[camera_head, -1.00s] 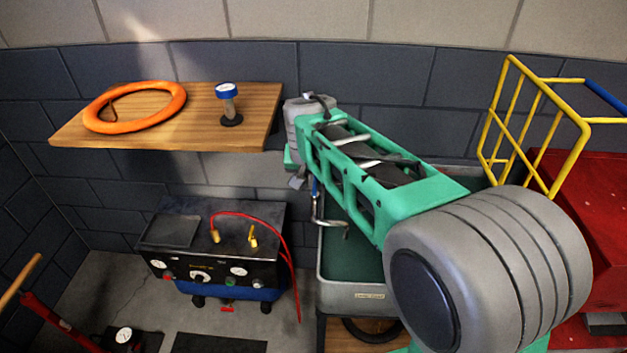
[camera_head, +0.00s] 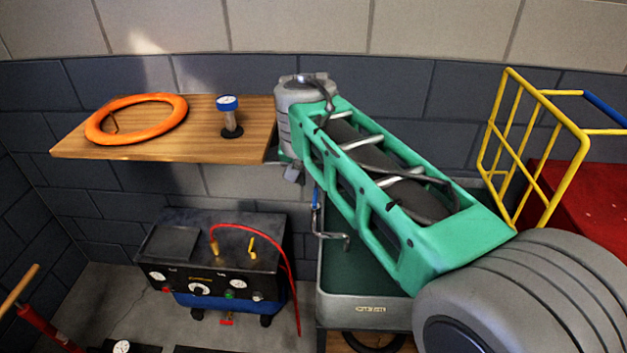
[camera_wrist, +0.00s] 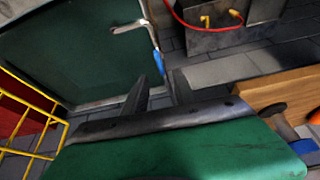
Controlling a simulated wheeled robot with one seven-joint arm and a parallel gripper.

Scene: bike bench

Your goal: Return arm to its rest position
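My arm, green with grey joints, spans the right half of the head view. It runs from a large grey joint at bottom right up to a smaller grey joint near the shelf's right end. My gripper (camera_wrist: 160,88) shows in the wrist view as two dark fingers with a clear gap between them. It is open and I see nothing held. In the head view the fingers are mostly hidden behind the arm.
A wooden shelf (camera_head: 190,147) holds an orange ring (camera_head: 135,137) and a blue-topped gauge (camera_head: 229,118), left of my arm. A compressor-like machine (camera_head: 215,245) with a red hose stands below. A yellow wire rack (camera_head: 515,150) and a red cabinet (camera_head: 590,200) are at right.

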